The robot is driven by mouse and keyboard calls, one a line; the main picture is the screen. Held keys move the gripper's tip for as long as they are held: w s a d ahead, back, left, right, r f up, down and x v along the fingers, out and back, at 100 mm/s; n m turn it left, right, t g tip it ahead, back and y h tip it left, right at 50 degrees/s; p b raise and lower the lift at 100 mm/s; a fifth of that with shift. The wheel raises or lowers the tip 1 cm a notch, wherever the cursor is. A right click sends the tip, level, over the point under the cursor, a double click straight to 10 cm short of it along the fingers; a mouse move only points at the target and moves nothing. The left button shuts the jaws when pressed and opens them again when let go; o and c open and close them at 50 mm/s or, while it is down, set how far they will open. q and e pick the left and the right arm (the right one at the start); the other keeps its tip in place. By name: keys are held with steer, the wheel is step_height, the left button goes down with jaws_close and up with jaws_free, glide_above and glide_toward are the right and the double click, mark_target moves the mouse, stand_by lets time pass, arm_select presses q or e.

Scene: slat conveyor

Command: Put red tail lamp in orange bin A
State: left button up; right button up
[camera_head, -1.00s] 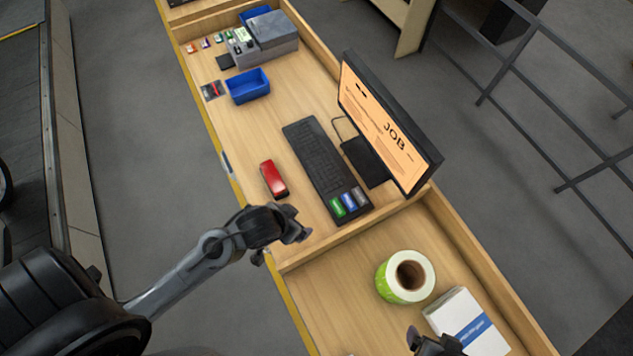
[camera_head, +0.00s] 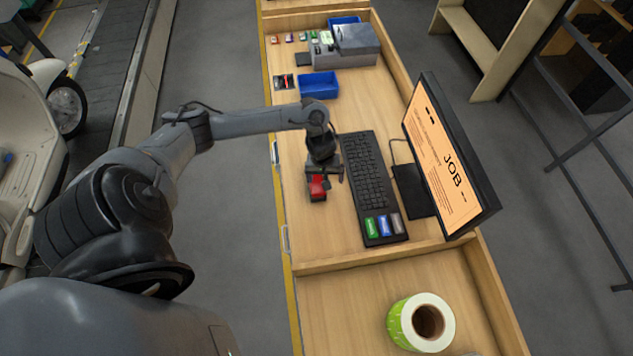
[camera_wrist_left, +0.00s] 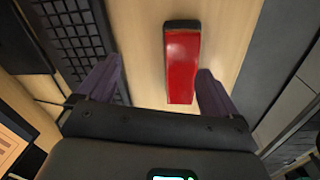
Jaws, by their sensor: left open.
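The red tail lamp (camera_head: 317,184), red with a black end, lies on the wooden bench left of the keyboard. My left gripper (camera_head: 325,172) is directly over it, pointing down, and partly hides it. In the left wrist view the lamp (camera_wrist_left: 182,65) shows between and beyond the two spread fingers of my left gripper (camera_wrist_left: 160,90). Bare wood shows on both sides of the lamp, and the gripper is open and empty. I cannot tell the exact height of the fingertips. No orange bin is in view. My right gripper is not in view.
The keyboard (camera_head: 368,180) and monitor (camera_head: 447,160) stand right of the lamp. A blue bin (camera_head: 319,85) and a grey box (camera_head: 345,47) are farther back. Bench around the lamp's front is clear.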

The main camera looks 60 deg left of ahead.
mark_target(316, 178)
arm_select(q)
steer(key=a+n, duration=0.1)
steer(key=s+a, duration=0.1)
steer(key=a, duration=0.1)
steer(key=a+n+g, duration=0.1)
steer(key=shift+s+a+r+n, duration=0.15)
steer(key=shift+a+r+n, duration=0.15)
steer(key=shift+a+r, duration=0.05)
step_height(316, 178, down, 4)
steer(key=shift+f+b, duration=0.1)
steer(key=shift+b, duration=0.2)
steer(key=shift+d+f, duration=0.15)
steer(key=shift+f, duration=2.8)
steer(key=c, duration=1.4)
steer(key=shift+o, duration=0.2)
steer(key=shift+r, duration=0.2)
